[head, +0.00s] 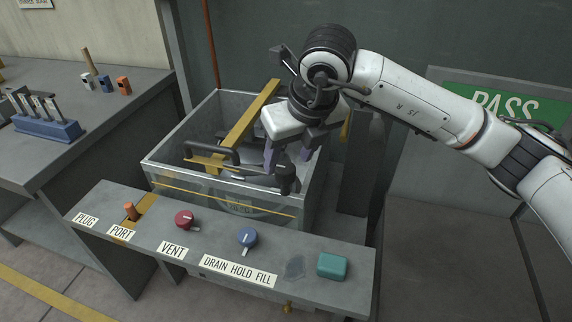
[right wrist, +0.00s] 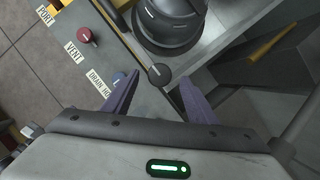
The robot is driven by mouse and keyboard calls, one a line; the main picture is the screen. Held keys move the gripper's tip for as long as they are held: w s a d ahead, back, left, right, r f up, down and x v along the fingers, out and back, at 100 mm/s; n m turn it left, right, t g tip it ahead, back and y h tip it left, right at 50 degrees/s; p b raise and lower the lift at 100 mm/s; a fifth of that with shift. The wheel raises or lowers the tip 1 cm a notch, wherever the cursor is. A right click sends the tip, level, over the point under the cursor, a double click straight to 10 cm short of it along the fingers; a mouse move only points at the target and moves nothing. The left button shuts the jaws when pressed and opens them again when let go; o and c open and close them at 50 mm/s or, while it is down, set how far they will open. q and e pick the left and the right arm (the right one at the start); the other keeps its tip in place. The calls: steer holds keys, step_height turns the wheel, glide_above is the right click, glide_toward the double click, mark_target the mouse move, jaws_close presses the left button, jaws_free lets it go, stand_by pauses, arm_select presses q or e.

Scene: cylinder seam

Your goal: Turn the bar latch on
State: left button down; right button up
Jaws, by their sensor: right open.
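My right gripper (head: 289,156) is open over the front right part of the clear-walled tank (head: 165,172), its two purple fingers pointing down. A dark round knob (head: 286,182), which looks like the bar latch, sits at the tank's front rim just below the fingers. In the right wrist view the knob (right wrist: 160,73) has a pale mark line on top. It lies between the tips of the open fingers (right wrist: 160,84); I cannot tell whether they touch it. A yellow bar (head: 248,122) crosses the tank top. My left gripper is not in view.
In front of the tank, a grey panel carries an orange plug (head: 130,210), a red vent knob (head: 184,218), a blue knob (head: 247,237) and a teal block (head: 332,266). A black handle (head: 212,149) stands over the tank. A side bench (head: 75,170) is at left.

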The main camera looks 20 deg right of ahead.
steer(key=v, duration=0.5)
steer(key=shift+r, duration=0.3)
steer(key=shift+s+f, duration=0.1)
